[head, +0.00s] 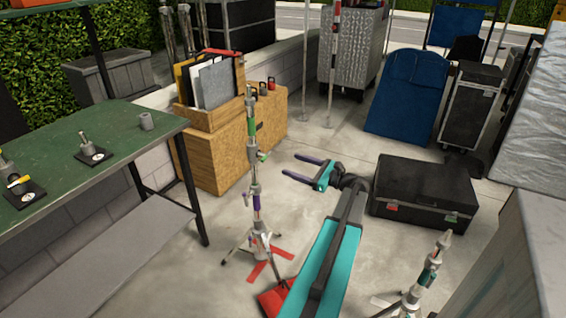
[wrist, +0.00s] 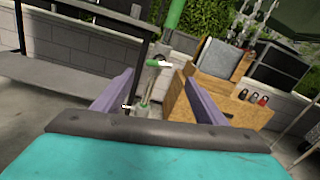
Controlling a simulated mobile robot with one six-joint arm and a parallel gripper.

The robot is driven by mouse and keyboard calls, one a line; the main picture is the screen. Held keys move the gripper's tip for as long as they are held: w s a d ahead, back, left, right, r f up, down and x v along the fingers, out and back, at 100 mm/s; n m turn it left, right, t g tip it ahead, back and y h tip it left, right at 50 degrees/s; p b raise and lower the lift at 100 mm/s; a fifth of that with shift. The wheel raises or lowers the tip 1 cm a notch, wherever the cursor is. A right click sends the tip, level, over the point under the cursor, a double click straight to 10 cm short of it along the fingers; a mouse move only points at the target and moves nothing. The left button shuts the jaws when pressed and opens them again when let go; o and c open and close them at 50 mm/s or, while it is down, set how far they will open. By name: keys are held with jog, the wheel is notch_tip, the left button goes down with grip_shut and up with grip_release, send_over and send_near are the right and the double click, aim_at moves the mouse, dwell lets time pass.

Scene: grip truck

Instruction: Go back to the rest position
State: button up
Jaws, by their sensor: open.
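My gripper (head: 304,170) is open, with its two purple fingers apart and pointing left in the head view. In the wrist view my gripper (wrist: 160,98) shows both fingers spread. A light stand (head: 253,180) with green and purple parts stands upright just left of the fingertips in the head view. In the wrist view the stand (wrist: 152,80) shows between and beyond the fingers. I cannot tell from these frames whether the fingers touch it; nothing is clamped between them.
A green-topped table (head: 115,135) with small fittings stands at the left. A wooden box (head: 215,160) holding panels is behind the stand. A black case (head: 425,195) lies right of my arm. A second stand (head: 425,275) is at the front right. Concrete floor (head: 330,140) is open behind my gripper.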

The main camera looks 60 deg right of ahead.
jog(key=w+a+f+n+g+y+p, duration=0.1)
jog(key=w+a+f+n+g+y, duration=0.15)
jog(key=w+a+f, duration=0.65)
jog(key=w+a+f+n+g+y, duration=0.25)
jog(key=w+a+f+n, duration=0.2)
jog(key=a, duration=0.75)
jog(key=w+a+f+n+g+y+p, duration=0.1)
jog(key=w+a+f+n+g+y, duration=0.15)
jog(key=w+a+f, duration=0.6)
jog(key=s+a+f+n+g, duration=0.4)
jog(key=a, duration=0.6)
jog(key=s+a+f+n+g+p, duration=0.1)
jog(key=s+a+f+n+g, duration=0.3)
jog(key=a, duration=0.7)
jog(key=s+a+f+n+g, duration=0.3)
jog(key=a+f+n, duration=0.2)
jog(key=a, duration=0.5)
jog(key=s+a+f+n+g+h+p, duration=0.1)
jog(key=s+a+f+n+g+h, duration=0.1)
jog(key=s+n, duration=0.4)
jog(key=s+a+f+n+g+h, duration=0.2)
jog(key=s+a+n+h, duration=0.3)
jog(key=s, duration=0.5)
jog(key=shift+s+a+n+g+p, duration=0.25)
jog(key=shift+a+n+g+p, duration=0.1)
jog(key=shift+a+n+g, duration=0.15)
